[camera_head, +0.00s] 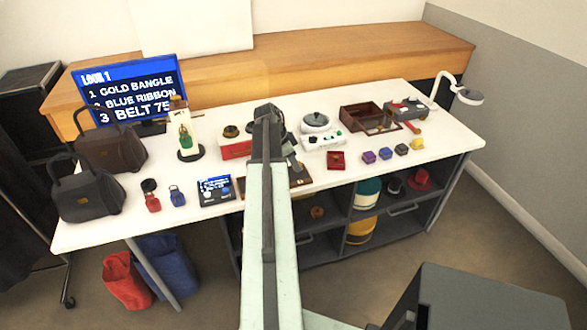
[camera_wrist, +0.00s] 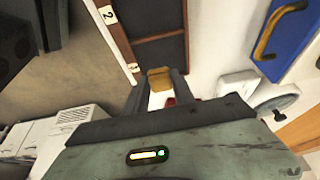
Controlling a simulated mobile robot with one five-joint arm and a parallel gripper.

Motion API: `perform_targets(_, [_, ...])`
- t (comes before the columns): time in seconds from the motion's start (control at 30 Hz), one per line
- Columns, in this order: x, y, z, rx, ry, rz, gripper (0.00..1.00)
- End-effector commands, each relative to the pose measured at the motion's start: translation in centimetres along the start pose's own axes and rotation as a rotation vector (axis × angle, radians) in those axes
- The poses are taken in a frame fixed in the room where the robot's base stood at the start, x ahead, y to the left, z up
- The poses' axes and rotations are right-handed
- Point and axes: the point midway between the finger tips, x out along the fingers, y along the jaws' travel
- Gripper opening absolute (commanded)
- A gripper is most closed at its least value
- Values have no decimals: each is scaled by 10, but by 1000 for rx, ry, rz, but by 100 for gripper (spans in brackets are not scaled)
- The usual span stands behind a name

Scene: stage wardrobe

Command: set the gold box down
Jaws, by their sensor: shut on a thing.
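The gold box (camera_wrist: 158,79) is a small gold-tan block in the wrist view. It sits between the two dark fingers of my gripper (camera_wrist: 160,74), which is shut on it. In the head view my arm hides the box and most of the gripper, around the middle of the white table (camera_head: 360,122). A brown-edged dark tray (camera_wrist: 160,49) with number labels lies just past the fingertips in the wrist view. In the head view part of this tray (camera_head: 301,178) shows beside my arm at the table's front edge. I cannot tell whether the box touches anything below it.
Left are a blue-screened tablet (camera_head: 216,189) and two bags (camera_head: 112,150). Some table front right is clear.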

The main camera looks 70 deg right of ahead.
Motion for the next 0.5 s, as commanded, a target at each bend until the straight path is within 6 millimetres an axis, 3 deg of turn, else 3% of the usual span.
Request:
perform_targets(0.07, [0,-13,5,-1,0,-1,0])
perform_targets(0.13, [20,-9,12,0,0,0,0])
perform_targets(0.23, [35,-9,18,0,0,0,0])
perform_targets(0.5, [32,-9,16,1,0,0,0])
